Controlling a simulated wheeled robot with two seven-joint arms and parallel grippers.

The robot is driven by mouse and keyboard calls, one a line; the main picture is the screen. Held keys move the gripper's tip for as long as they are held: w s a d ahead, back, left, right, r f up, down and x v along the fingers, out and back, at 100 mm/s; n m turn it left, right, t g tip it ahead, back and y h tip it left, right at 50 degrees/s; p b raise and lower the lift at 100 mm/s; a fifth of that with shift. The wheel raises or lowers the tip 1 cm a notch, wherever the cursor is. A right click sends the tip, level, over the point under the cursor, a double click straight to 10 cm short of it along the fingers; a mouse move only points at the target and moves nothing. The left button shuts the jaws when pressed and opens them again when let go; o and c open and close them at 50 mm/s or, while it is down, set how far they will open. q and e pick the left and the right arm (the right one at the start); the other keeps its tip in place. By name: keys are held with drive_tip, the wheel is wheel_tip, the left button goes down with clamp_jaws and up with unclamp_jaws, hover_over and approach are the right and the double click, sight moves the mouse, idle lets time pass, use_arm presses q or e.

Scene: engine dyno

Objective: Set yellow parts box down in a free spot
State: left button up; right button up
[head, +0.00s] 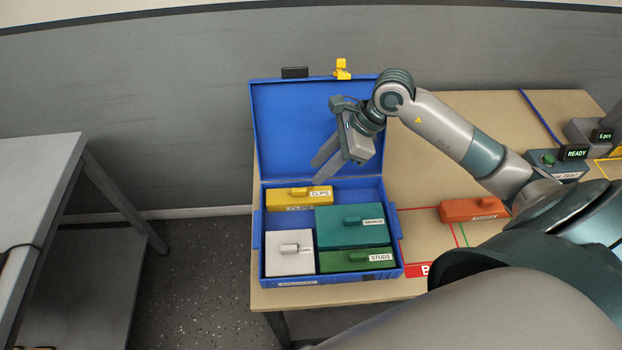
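The yellow parts box (283,200), labelled CLIPS, lies in the back left of the open blue case (258,240). It has a small yellow handle on top. My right gripper (317,172) is over the back of the case, just above and to the right of the yellow box's handle. Its two fingers are apart with nothing between them, and they look clear of the box. My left gripper is not in view.
The case also holds a white box (280,262), a teal box (340,235) and a green STUDS box (340,263). The space right of the yellow box looks empty. An orange box (465,210) lies on the table (420,186). The blue lid (290,120) stands upright behind.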

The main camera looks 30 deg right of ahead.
drive_tip(key=shift+b+v, duration=0.3)
drive_tip(key=shift+v, duration=1.5)
drive_tip(key=shift+s, duration=0.1)
